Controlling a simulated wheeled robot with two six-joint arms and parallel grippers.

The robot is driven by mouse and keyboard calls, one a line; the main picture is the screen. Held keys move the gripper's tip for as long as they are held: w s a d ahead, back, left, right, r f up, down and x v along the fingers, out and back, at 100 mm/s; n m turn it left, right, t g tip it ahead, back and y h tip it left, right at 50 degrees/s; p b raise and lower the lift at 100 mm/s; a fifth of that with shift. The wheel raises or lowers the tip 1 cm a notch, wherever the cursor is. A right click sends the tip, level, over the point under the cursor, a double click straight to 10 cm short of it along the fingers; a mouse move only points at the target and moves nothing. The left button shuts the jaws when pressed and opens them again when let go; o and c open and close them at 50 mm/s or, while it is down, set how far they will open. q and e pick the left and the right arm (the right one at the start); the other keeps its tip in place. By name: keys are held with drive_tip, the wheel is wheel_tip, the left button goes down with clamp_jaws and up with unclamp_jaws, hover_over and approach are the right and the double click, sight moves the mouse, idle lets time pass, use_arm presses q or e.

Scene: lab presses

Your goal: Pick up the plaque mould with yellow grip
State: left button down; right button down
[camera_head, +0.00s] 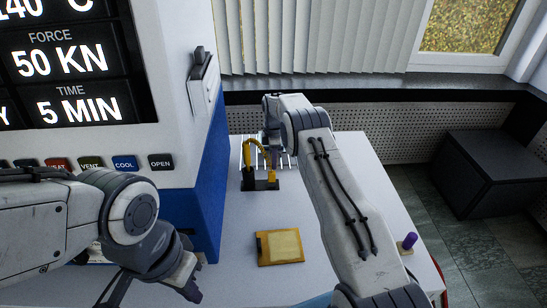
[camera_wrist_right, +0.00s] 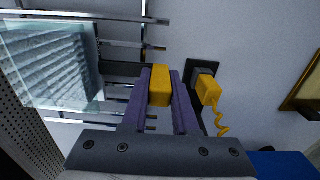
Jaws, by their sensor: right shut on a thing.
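In the right wrist view, the two purple fingers of my right gripper (camera_wrist_right: 160,100) are closed around a yellow grip (camera_wrist_right: 160,86) among thin metal rods.
A black stand with a yellow coiled cord (camera_head: 262,184) is beside the rack. An orange-framed pad (camera_head: 281,247) lies on the white table. The press (camera_head: 170,120) stands at left. A purple knob (camera_head: 409,241) is at the right edge.

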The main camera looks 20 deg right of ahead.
drive_tip(key=r, duration=0.1)
drive_tip(key=r+b, duration=0.1)
drive_tip(key=r, duration=0.2)
drive_tip(key=shift+d+r, duration=0.25)
drive_tip(key=s+d+r+b, duration=0.2)
drive_tip(key=s+d+r, duration=0.4)
drive_tip(key=s+d, duration=0.1)
drive_tip(key=shift+s+d+r, duration=0.2)
drive_tip(key=shift+d+r, duration=0.1)
drive_tip(key=shift+d, duration=0.45)
drive_tip(key=shift+s+f, duration=0.1)
